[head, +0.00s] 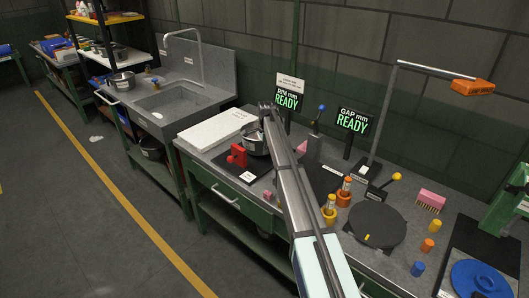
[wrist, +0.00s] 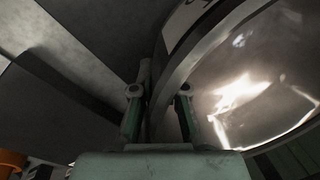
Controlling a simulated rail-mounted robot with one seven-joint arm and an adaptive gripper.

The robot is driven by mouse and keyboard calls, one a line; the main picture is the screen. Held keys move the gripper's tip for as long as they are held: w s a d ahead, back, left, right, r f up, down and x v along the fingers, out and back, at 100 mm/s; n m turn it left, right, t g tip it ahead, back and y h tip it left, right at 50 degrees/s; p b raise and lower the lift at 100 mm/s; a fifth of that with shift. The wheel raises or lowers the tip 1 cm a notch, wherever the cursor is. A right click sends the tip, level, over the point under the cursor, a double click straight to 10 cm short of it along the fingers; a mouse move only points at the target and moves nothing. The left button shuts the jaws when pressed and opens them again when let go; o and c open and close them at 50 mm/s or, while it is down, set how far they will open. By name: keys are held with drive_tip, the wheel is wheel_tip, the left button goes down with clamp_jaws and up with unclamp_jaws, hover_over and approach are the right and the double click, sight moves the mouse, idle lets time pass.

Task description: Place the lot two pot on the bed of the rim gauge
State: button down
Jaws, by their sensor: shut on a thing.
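A shiny metal pot (head: 251,139) is at the back of the bench, partly hidden behind my arm, close to a red block-shaped fixture (head: 237,156) on a dark plate (head: 228,171). The rim gauge's display (head: 288,100) reads "RIM mm READY" just behind. In the wrist view the pot (wrist: 250,85) fills the right side, with a pale label on its outer wall. My gripper (wrist: 158,118) is shut on the pot's wall, one finger on each side. The lot marking is unreadable, and whether the pot touches the plate is hidden.
A second display (head: 353,121) reads "GAP mm READY". A white board (head: 217,129) lies left of the plate. A round dark turntable (head: 374,226), small coloured pegs and an orange-headed lamp (head: 472,87) occupy the right. A sink (head: 170,100) adjoins at left.

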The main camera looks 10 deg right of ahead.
drive_tip(key=shift+f, duration=1)
drive_tip(key=c, duration=1.2)
unclamp_jaws()
drive_tip(key=shift+f, duration=0.15)
wheel_tip(320, 180, up, 12)
drive_tip(key=s+b, duration=0.1)
drive_tip(key=b, duration=0.1)
drive_tip(key=shift+s+d, duration=0.15)
drive_tip(key=shift+s, duration=0.25)
